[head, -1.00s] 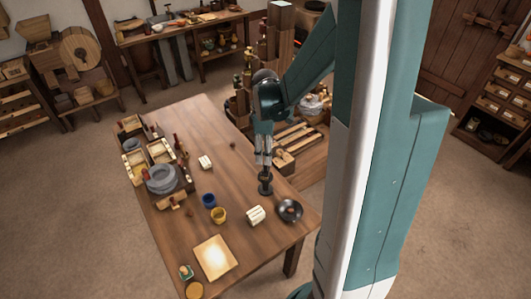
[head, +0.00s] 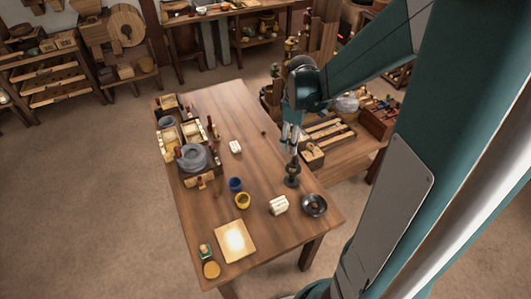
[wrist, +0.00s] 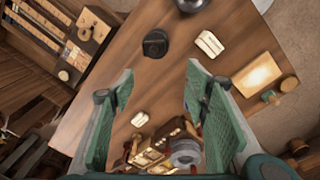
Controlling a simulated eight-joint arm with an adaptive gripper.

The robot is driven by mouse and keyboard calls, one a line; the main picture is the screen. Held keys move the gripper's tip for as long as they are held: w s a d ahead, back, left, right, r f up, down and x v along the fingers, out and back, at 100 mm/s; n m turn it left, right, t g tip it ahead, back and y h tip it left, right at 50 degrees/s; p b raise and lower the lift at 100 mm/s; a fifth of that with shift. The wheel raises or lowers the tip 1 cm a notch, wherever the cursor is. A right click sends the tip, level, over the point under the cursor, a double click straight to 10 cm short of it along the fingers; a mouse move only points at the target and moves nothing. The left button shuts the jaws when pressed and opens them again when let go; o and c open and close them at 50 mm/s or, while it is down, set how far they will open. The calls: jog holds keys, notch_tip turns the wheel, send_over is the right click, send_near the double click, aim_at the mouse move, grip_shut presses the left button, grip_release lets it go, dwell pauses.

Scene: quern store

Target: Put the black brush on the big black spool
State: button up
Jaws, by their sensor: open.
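A black, spool-shaped thing (head: 292,180) stands upright near the table's right edge, with a wide round base and a narrower upper part. I take it for the big black spool; in the wrist view it is a dark rounded shape (wrist: 156,43) with something smaller on top. Whether that upper part is the black brush I cannot tell, and I see no separate brush clearly. My gripper (head: 290,150) points down just above this thing, apart from it. In the wrist view its two green fingers (wrist: 155,80) are wide apart with nothing between them.
A grey stone quern (head: 194,157) and wooden boxes line the left edge. The table's middle is largely clear.

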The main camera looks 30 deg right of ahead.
jog(key=s+a+r+m+t, duration=0.6)
jog(key=s+a+r, duration=0.8)
jog(key=a, duration=0.5)
notch_tip(320, 180, up, 2)
jog(key=shift+s+r+m+t, duration=0.1)
jog(key=shift+s+m+t, duration=0.25)
jog(key=shift+m, duration=0.75)
